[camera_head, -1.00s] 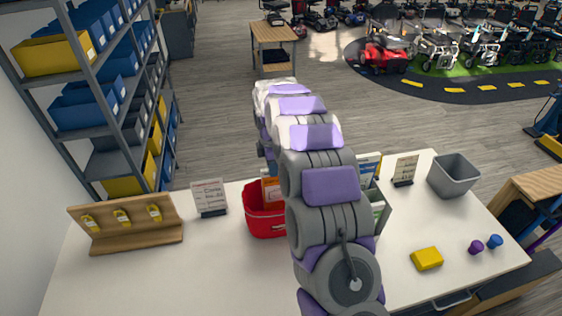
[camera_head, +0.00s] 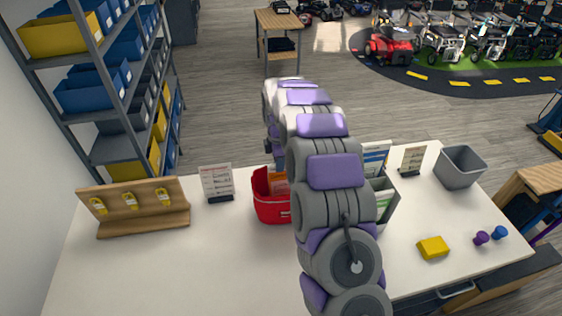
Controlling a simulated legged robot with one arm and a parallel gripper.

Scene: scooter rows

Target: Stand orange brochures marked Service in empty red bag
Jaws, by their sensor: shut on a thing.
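The red bag (camera_head: 272,210) stands on the white table behind my arm, which covers its right side. An orange brochure (camera_head: 279,182) shows at the bag's opening, partly cut off by my arm; its marking cannot be read. My arm reaches forward over the table and bends down at its far end. My gripper is hidden behind the arm links, so its hold on the brochure cannot be seen. A pale holder (camera_head: 386,203) with blue-and-white brochures (camera_head: 375,158) and green ones shows just right of my arm.
Sign stands (camera_head: 217,183) and (camera_head: 412,160) flank the bag. A wooden rack (camera_head: 140,220) with yellow tags is left. A grey bin (camera_head: 461,168), yellow block (camera_head: 433,247), purple knob (camera_head: 481,238) and blue knob (camera_head: 500,232) are right. The front left tabletop is clear.

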